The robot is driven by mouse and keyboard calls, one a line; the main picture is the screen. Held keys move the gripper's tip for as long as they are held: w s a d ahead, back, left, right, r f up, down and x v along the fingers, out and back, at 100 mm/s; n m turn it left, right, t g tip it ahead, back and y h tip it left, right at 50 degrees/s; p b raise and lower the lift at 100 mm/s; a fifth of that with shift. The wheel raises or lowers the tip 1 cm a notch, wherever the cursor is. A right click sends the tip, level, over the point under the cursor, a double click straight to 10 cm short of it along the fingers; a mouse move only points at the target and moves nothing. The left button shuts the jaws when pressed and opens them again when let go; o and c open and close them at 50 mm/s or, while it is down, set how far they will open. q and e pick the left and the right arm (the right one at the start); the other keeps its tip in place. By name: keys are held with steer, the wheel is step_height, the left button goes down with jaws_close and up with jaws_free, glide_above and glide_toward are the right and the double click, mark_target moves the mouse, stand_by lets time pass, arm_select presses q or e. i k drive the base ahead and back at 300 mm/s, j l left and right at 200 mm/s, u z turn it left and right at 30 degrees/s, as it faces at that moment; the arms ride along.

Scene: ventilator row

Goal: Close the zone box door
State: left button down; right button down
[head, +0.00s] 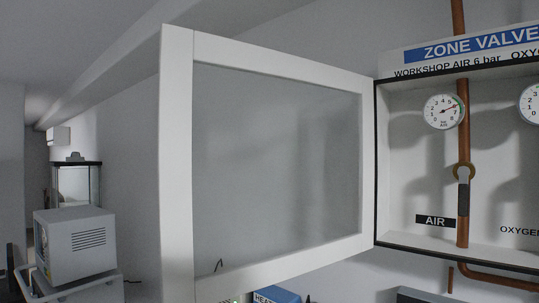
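The zone box door (177,160) is a white frame around a clear pane. It stands open, swung out to the left from its hinge side at the box's left edge. The zone box (420,165) is a white wall box at the right, cut off by the picture's right edge. Inside it are a gauge (443,112), a copper pipe and a valve with a dark lever (463,198) hanging down. A blue "ZONE VALVE" label (480,45) runs along its top. Neither of my grippers shows in the head view.
A grey cabinet-like device (75,245) stands on a cart at the lower left. A blue box (277,295) shows below the door at the bottom edge. Another copper pipe (500,281) runs under the zone box. The space before the box's opening looks clear.

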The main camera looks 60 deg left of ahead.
mark_target(180, 48)
steer(key=j, duration=0.4)
steer(key=k+j+z, duration=0.15)
steer(key=j, duration=0.25)
steer(key=k+j, duration=0.1)
steer(key=j, duration=0.25)
steer(key=k+j+z, duration=0.1)
steer(key=j, duration=0.3)
steer(key=k+j+z, duration=0.1)
steer(key=j, duration=0.3)
steer(key=k+j, duration=0.1)
steer(key=j, duration=0.25)
